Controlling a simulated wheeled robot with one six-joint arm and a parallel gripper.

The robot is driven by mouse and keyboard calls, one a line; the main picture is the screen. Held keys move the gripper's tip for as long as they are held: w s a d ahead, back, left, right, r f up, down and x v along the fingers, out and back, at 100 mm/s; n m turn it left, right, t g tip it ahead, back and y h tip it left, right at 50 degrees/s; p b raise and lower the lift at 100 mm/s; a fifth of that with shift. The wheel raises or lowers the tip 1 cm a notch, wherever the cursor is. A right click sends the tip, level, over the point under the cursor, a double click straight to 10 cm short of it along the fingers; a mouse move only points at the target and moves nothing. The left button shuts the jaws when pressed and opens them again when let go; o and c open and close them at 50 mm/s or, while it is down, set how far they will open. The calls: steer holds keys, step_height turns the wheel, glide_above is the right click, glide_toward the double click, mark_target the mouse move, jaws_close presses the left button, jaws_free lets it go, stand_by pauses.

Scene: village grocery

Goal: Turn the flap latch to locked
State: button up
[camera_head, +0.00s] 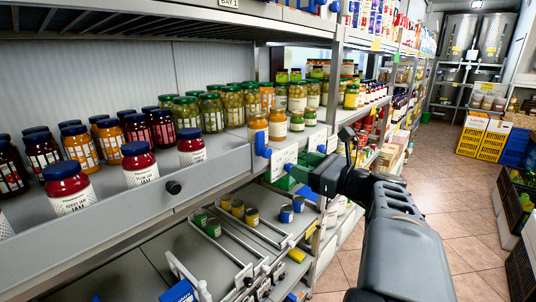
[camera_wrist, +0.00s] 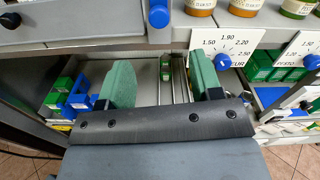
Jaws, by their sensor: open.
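A grey flap (camera_head: 130,205) with a black knob (camera_head: 173,187) runs along the front of the jar shelf. At its right end is a blue turning piece (camera_head: 262,143), which looks like the flap latch. In the wrist view this blue piece (camera_wrist: 159,14) stands upright at the top, beyond my fingers. I cannot read any locked mark beside it. My gripper (camera_wrist: 160,65) is open and empty, its two green fingers apart, below and short of the blue piece. In the head view my gripper (camera_head: 304,176) is to the right of the latch and lower.
Price cards with blue dials (camera_wrist: 222,62) (camera_wrist: 310,62) sit to the right, the nearer one close by my right finger. Jam jars (camera_head: 138,163) stand behind the flap. A lower shelf (camera_head: 200,255) holds tins and rails. The aisle floor (camera_head: 450,190) is free.

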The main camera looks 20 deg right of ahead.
mark_target(269, 153)
steer(key=p+x, duration=0.2)
steer(key=x, duration=1)
steer(key=shift+w+a+p, duration=0.15)
steer(key=shift+a+p, duration=0.05)
steer(key=shift+p, duration=0.1)
steer(key=c, duration=0.9)
